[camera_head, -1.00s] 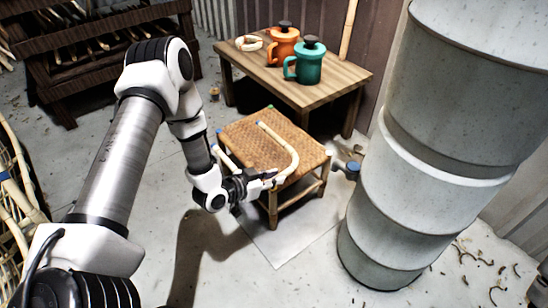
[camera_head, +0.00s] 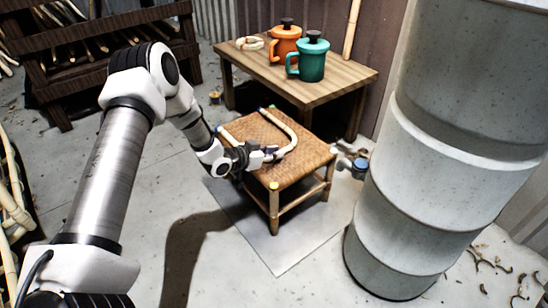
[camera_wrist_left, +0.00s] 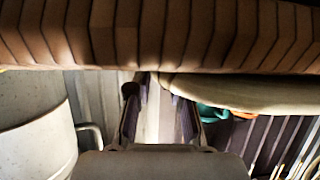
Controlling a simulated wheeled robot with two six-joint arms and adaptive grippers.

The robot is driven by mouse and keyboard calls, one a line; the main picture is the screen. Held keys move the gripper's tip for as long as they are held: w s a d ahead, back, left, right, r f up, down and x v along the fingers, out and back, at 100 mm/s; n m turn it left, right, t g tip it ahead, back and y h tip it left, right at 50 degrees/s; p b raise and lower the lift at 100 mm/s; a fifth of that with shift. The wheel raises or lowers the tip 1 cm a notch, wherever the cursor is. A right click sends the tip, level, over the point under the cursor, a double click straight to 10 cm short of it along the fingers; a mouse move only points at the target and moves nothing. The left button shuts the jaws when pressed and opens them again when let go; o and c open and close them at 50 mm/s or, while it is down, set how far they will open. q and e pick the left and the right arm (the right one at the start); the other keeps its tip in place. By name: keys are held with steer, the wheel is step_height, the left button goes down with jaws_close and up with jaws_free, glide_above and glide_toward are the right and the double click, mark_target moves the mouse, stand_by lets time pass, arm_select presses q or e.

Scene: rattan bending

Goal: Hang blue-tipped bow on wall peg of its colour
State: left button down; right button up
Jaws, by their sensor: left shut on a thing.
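The bow (camera_head: 289,131) is a pale, bent rattan rod over the woven seat of the stool (camera_head: 308,160). One end shows near the stool's back corner, where there is a blue spot; I cannot tell whether it is the tip or a stool cap. Another pale length (camera_head: 229,138) shows at the seat's left edge, likely its other leg. My left gripper (camera_head: 275,154) is shut on the bow near its bend, above the seat. In the left wrist view the fingers (camera_wrist_left: 160,112) show around a pale strip. My right gripper and the wall pegs are not in view.
A wooden table (camera_head: 345,80) behind the stool bears an orange mug (camera_head: 284,44), a teal mug (camera_head: 312,60) and a pale coil (camera_head: 250,43). A large grey barrel (camera_head: 440,190) stands close on the right. Open floor lies in front of the stool.

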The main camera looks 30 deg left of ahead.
arm_select(q)
steer(key=c, duration=1.1)
jaws_free()
steer(key=shift+o, duration=0.2)
steer(key=shift+f+b, duration=0.3)
steer(key=shift+b, duration=0.1)
steer(key=p+v, duration=0.6)
steer(key=v, duration=0.1)
steer(key=shift+a+r, duration=0.1)
steer(key=shift+r, duration=0.25)
steer(key=shift+s+a+p, duration=0.1)
steer(key=shift+s+p, duration=0.2)
steer(key=shift+s, duration=0.05)
steer(key=shift+f, duration=0.1)
